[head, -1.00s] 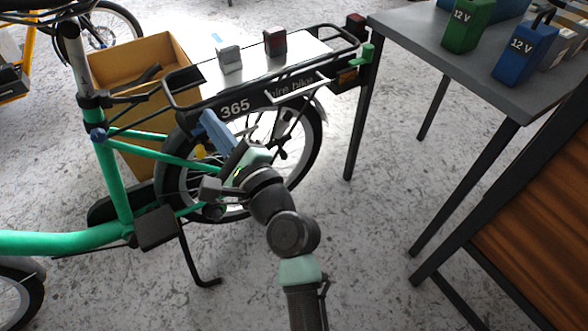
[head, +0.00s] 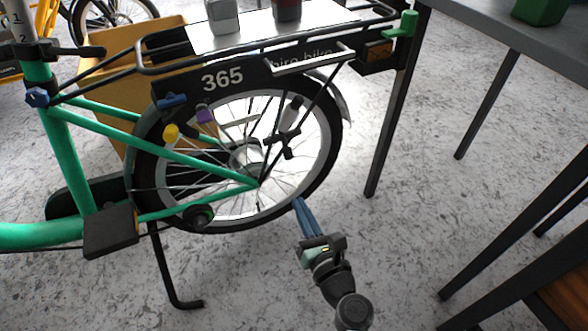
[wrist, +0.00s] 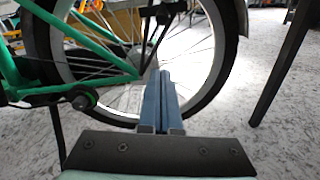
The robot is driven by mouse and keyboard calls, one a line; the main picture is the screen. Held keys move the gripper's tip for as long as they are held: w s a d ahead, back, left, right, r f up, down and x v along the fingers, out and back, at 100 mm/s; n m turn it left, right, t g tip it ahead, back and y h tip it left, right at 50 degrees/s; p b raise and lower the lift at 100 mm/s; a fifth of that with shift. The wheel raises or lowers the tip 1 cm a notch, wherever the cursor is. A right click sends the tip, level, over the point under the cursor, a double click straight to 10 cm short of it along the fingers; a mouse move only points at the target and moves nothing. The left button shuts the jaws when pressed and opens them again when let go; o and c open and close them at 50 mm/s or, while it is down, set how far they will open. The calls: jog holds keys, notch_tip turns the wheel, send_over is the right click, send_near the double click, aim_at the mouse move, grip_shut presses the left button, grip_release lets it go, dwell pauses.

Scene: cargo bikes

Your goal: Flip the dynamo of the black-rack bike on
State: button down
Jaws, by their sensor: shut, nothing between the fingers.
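The green-framed bike with the black rack (head: 160,62) stands side-on, its rear wheel (head: 322,160) in the middle of the head view. A small bottle-shaped part (head: 290,115), pale with a dark end, sits at the wheel's upper right and looks like the dynamo. I cannot tell whether it touches the tyre. My gripper (head: 298,202) has its blue fingers together, empty, by the lower right of the wheel, below and apart from that part. In the wrist view the shut fingers (wrist: 160,76) point up across the wheel (wrist: 208,95).
A yellow knob (head: 171,134), a purple part (head: 206,114) and a blue lever (head: 172,101) sit near the wheel's upper left. A kickstand (head: 166,275) stands at lower left. A grey table (head: 480,20) with dark legs is at right.

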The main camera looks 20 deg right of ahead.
jog(key=shift+w, duration=0.1)
jog(key=w+b, duration=0.5)
jog(key=w, duration=0.4)
jog(key=shift+s+d+r+p, duration=0.1)
jog(key=shift+d+r+p, duration=0.15)
jog(key=shift+r, duration=0.6)
jog(key=shift+s+d+r+p, duration=0.15)
jog(key=shift+d+r, duration=0.1)
jog(key=shift+r, duration=0.6)
jog(key=r+g+p, duration=0.1)
jog(key=p, duration=0.5)
jog(key=d+r+n+g+y+p, duration=0.1)
jog(key=p, duration=0.5)
jog(key=s+r+g+y+p, duration=0.1)
jog(key=r+p, duration=0.1)
jog(key=p, duration=0.4)
jog(key=shift+d+n, duration=0.3)
jog(key=shift+d, duration=0.2)
